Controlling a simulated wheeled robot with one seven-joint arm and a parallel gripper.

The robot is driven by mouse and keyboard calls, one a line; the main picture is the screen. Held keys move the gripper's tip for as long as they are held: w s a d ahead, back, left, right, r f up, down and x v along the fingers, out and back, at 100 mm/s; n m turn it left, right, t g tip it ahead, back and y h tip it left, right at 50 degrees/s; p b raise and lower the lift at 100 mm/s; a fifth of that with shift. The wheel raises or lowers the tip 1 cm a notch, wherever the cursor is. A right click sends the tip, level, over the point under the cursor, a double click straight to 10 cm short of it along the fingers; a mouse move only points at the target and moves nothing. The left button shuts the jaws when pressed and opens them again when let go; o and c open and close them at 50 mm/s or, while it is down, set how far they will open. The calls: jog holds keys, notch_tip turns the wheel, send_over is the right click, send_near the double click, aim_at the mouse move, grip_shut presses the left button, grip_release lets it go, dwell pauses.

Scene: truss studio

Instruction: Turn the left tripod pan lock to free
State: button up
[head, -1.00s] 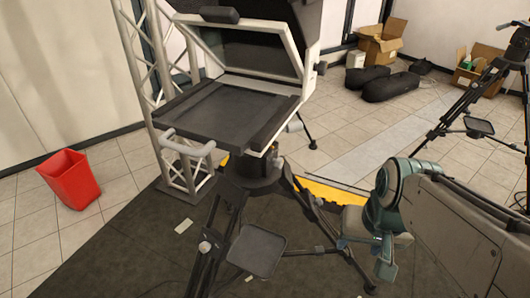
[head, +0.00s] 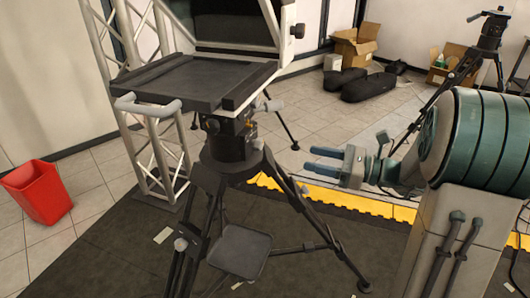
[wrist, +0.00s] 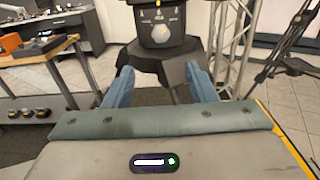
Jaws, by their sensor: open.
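The left tripod (head: 232,165) stands upright on the dark mat with a camera and hooded screen rig on its head (head: 230,130). Small knobs and a yellowish part show on the head's side, but I cannot tell which is the pan lock or its setting. In the wrist view, the head (wrist: 160,12) is ahead, with a round grey knob (wrist: 160,33) and small markings on it. My gripper (head: 318,161) is open and empty, to the right of the head with a clear gap. Its two blue fingers (wrist: 160,87) point toward the tripod.
A second tripod (head: 440,85) stands at the far right. A truss tower (head: 150,165) rises behind the left tripod. A red bin (head: 38,192) is at the left. Tripod legs spread over the mat, and a small tray (head: 240,252) hangs low between them.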

aim_at(262, 147)
jog(key=x, duration=1.3)
jog(key=shift+w+a, duration=0.15)
jog(key=shift+a, duration=0.2)
jog(key=c, duration=1)
